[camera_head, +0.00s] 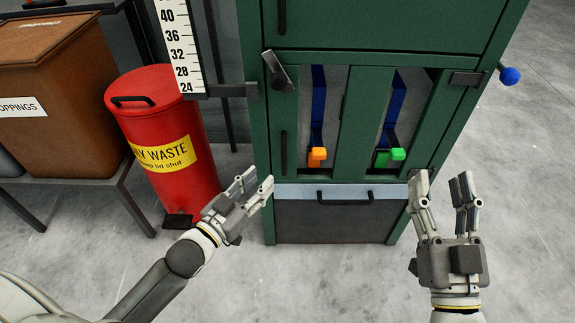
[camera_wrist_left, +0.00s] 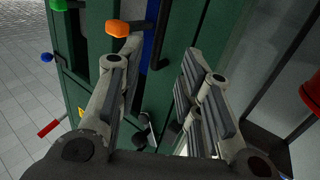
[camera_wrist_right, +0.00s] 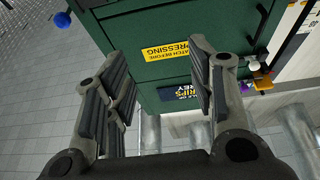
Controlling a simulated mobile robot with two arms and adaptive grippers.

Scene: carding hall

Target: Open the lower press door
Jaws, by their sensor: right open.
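The green press stands in the middle of the head view. Its lower door (camera_head: 353,120) has two tall openings and appears closed. A black vertical handle (camera_head: 283,155) is on its left side. A grey latch lever (camera_head: 278,70) sits tilted at the door's upper left corner. My left gripper (camera_head: 258,183) is open and empty, in front of the press's lower left, below the vertical handle. Its spread fingers (camera_wrist_left: 155,85) also show in the left wrist view. My right gripper (camera_head: 443,180) is open and empty at the press's lower right, apart from the door.
A drawer with a black handle (camera_head: 345,198) is below the door. Orange (camera_head: 317,154) and green (camera_head: 397,154) pieces show in the openings. A blue ball knob (camera_head: 510,75) sticks out at right. A red waste bin (camera_head: 165,150) stands left of the press. Floor at right is clear.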

